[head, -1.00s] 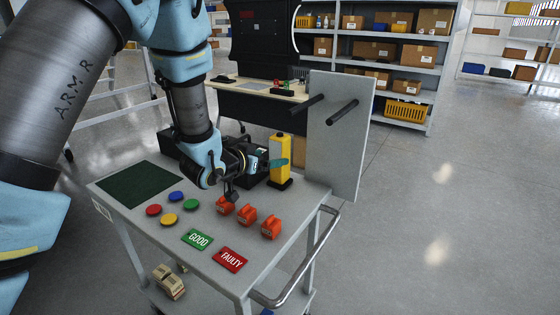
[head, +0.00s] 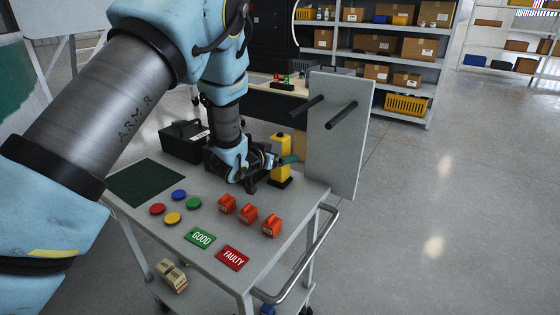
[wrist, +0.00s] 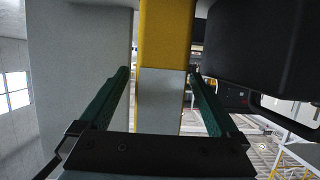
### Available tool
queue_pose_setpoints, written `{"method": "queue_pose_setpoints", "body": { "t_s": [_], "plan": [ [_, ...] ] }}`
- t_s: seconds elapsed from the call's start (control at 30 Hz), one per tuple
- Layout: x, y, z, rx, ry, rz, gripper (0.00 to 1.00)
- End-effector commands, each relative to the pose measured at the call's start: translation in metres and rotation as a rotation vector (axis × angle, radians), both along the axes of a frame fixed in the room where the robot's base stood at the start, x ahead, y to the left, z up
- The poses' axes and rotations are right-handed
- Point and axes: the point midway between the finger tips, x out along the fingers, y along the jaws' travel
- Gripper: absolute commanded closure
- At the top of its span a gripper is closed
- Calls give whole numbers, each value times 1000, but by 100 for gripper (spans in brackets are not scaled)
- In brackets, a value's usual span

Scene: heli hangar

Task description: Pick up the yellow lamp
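The yellow lamp (head: 280,146) stands upright on its black base at the back right of the grey cart, beside an upright grey panel. My gripper (head: 288,160) is at the lamp's mid-height, a green finger showing across its body in the head view. In the wrist view, the open fingers (wrist: 159,78) lie on both sides of the lamp (wrist: 165,40), whose body has a pale grey panel facing me. A gap shows on the left finger's side; the right finger is very close, and I cannot tell whether it touches. The far finger is hidden in the head view.
The upright grey panel (head: 334,130) with two black pegs stands right of the lamp. A black case (head: 183,141) is behind my wrist. Orange blocks (head: 248,213), coloured discs (head: 173,218), a GOOD sign (head: 200,238) and a FAULTY sign (head: 232,258) occupy the front.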

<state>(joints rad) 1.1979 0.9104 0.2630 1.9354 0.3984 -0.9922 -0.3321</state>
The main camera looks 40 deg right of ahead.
Motion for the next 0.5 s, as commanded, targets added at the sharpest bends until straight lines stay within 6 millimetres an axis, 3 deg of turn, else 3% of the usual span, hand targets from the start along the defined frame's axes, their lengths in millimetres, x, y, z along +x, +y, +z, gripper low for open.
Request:
{"method": "queue_pose_setpoints", "body": {
  "t_s": [0.07,0.5],
  "plan": [
    [0,0,0,0,0,0,12],
    [0,0,0,-1,0,0,61]
  ]
}}
